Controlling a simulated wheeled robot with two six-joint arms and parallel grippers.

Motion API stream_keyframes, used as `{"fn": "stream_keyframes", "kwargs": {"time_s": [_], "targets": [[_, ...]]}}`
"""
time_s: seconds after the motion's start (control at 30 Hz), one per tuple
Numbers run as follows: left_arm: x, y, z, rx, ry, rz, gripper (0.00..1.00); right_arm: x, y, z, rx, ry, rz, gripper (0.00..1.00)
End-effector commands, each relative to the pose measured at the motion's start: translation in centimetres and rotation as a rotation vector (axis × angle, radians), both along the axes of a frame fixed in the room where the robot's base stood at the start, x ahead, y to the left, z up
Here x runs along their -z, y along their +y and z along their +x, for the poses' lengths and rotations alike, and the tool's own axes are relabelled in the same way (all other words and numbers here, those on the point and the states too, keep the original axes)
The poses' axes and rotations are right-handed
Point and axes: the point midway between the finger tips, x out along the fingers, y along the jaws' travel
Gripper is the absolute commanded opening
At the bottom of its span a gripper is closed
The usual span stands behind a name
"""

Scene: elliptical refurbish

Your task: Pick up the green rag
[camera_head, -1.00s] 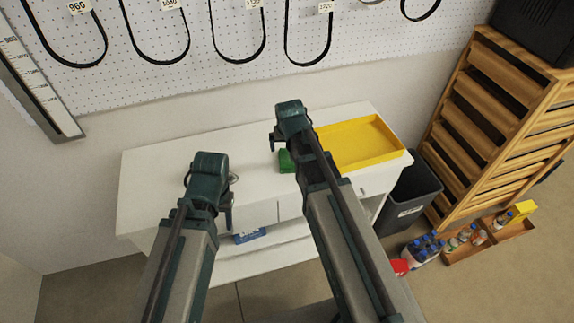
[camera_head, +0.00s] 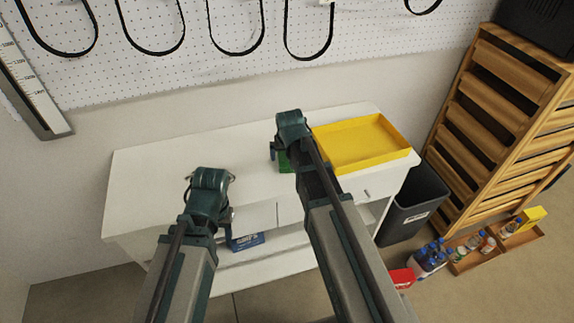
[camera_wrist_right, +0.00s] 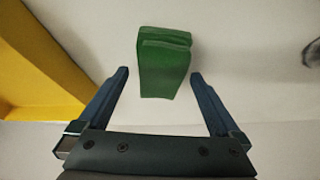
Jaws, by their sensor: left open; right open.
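The green rag (camera_wrist_right: 163,65) lies folded on the white table. In the right wrist view it sits just beyond the fingertips of my right gripper (camera_wrist_right: 158,75), roughly centred between them. My right gripper is open, with nothing between its fingers that I can see held. In the head view only a small part of the rag (camera_head: 284,162) shows, as my right gripper (camera_head: 276,150) and arm cover the rest. My left gripper (camera_head: 222,222) is near the table's front edge, left of the rag, and is empty.
A yellow tray (camera_head: 375,163) stands on the white table (camera_head: 140,185) right of my right arm. A dark bin (camera_head: 418,215), a wooden slatted rack (camera_head: 490,110) and bottles are at the right. The table's left part is clear.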

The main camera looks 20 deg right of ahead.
Motion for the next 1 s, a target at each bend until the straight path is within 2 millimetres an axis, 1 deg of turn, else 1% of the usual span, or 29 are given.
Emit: {"fn": "stream_keyframes", "kwargs": {"time_s": [0.03,0.07,0.37,1.0], "targets": [[0.78,0.00,0.01,0.000,0.000,0.000,0.50,0.79,-0.04,0.26,0.000,0.000,0.000,1.00],[0.85,0.00,0.00,0.000,0.000,0.000,0.50,0.84,-0.05,0.31,0.000,0.000,0.000,1.00],[0.63,0.00,0.00,0.000,0.000,0.000,0.50,0.64,-0.06,0.29,0.000,0.000,0.000,1.00],[1.15,0.00,0.00,0.000,0.000,0.000,0.50,1.14,-0.06,0.29,0.001,0.000,0.000,1.00]]}}
